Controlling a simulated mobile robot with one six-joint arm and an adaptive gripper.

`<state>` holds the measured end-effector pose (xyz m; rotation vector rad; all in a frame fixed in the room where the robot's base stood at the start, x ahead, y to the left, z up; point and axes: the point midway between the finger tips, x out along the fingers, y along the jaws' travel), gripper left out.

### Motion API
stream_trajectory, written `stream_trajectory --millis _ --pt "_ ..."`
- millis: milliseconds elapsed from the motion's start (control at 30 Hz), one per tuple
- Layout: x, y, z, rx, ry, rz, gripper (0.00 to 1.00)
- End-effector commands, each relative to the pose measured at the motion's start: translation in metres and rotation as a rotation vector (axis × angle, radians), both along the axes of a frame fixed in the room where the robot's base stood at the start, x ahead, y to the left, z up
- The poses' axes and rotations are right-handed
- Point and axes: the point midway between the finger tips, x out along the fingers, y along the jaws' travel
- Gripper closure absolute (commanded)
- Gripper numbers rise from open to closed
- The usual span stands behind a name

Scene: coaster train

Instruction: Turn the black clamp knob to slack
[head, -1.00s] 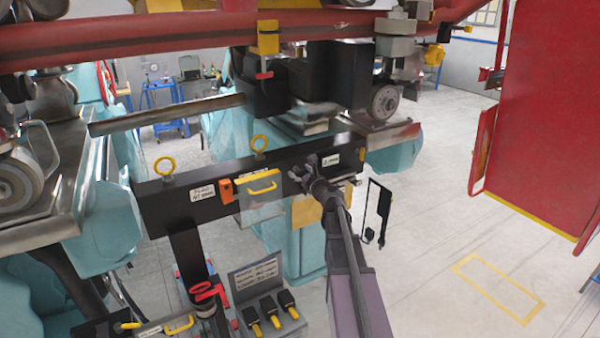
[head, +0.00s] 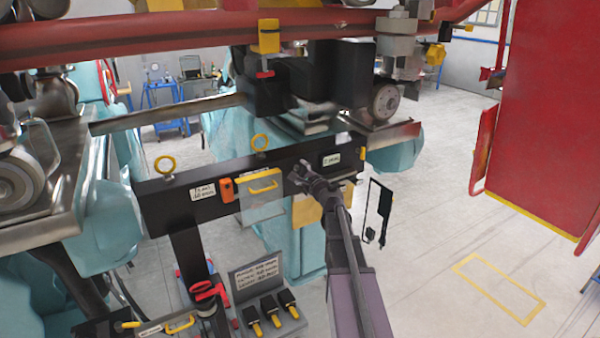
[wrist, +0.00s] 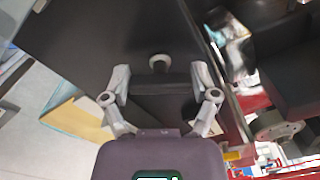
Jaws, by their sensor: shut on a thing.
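My gripper (head: 300,173) is at the front face of a long black beam (head: 165,208) in the head view. In the wrist view, its two grey fingers (wrist: 160,75) stand on either side of a black bar-shaped clamp knob (wrist: 160,89) and are shut on it. The knob lies crosswise between the fingertips, with a pale round end (wrist: 158,62) just beyond it. In the head view the gripper hides the knob, so its marking or angle cannot be read there.
A yellow handle (head: 263,187) and an orange block (head: 226,190) are left of the gripper on the beam. A white label (head: 331,159) is to the right. Below stands a grey holder with black yellow-tipped pieces (head: 270,308). A red panel (head: 535,110) stands at right; floor between is open.

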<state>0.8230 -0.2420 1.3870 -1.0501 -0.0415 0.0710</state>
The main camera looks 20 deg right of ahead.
Motion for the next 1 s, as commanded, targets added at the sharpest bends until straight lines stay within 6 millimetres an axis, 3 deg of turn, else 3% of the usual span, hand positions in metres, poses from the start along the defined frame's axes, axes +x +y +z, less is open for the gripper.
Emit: stream_trajectory --millis 500,1000 --pt "0.0009 0.0002 -0.0016 -0.426 -0.034 -0.001 0.71" --pt "0.001 0.0001 -0.0019 -0.536 -0.043 -0.002 0.71"
